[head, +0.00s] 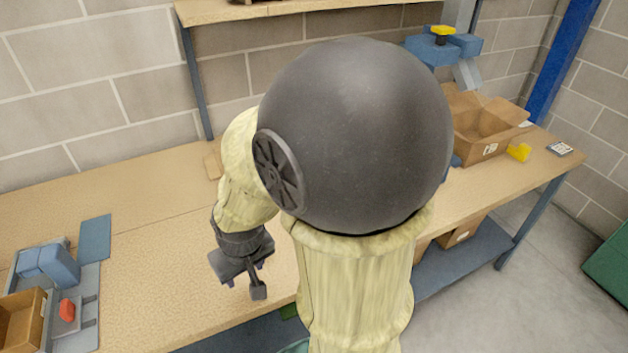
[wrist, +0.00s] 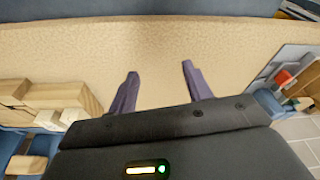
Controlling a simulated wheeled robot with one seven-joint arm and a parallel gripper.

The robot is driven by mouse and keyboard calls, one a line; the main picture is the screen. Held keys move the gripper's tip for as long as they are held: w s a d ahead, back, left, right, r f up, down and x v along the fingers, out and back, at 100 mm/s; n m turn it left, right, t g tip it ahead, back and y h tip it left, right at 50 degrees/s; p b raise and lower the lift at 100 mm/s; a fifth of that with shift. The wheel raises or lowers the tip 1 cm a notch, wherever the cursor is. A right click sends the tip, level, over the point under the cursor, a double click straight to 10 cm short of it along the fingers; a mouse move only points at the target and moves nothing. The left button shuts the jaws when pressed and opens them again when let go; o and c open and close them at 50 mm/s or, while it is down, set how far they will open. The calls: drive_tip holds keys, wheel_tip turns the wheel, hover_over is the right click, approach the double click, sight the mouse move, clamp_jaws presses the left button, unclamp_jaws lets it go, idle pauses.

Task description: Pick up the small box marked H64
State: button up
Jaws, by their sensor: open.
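I cannot make out the mark H64 on any box in either view. My gripper (head: 243,278) hangs over the front part of the wooden bench, left of my arm. In the wrist view its two purple fingers (wrist: 160,72) are spread apart with only bare bench top between them. My arm hides the middle of the bench in the head view.
The bench top (head: 150,240) is clear around my gripper. A blue-grey device with a red part (head: 67,310) and an open box (head: 22,318) are at the left. A larger open carton (head: 485,130) with a label stands at the right. A shelf (head: 270,8) hangs above.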

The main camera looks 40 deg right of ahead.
drive_tip(key=o, duration=0.4)
drive_tip(key=shift+w+d+f, duration=0.15)
drive_tip(key=shift+w+d, duration=0.05)
drive_tip(key=shift+d, duration=0.15)
drive_tip(key=shift+c, duration=0.2)
drive_tip(key=shift+o, duration=1.2)
drive_tip(key=w+d+f+t+h, duration=0.1)
drive_tip(key=w+d+f+t, duration=0.1)
drive_tip(key=w+d, duration=0.4)
drive_tip(key=d+f, duration=0.1)
drive_tip(key=d, duration=0.2)
drive_tip(key=shift+f+t, duration=0.25)
drive_tip(key=shift+t, duration=0.15)
drive_tip(key=w+d+f+t, duration=0.1)
drive_tip(key=d+f+t, duration=0.15)
drive_tip(key=d, duration=0.45)
drive_tip(key=w+d+f+t, duration=0.1)
drive_tip(key=d+f+t, duration=0.1)
drive_tip(key=d+t, duration=0.35)
drive_tip(key=s+d+r+m+t+h, duration=0.2)
drive_tip(key=s+d, duration=0.2)
drive_tip(key=d, duration=0.3)
drive_tip(key=shift+m+t+h, duration=0.3)
drive_tip(key=shift+m, duration=0.1)
drive_tip(key=shift+d, duration=0.1)
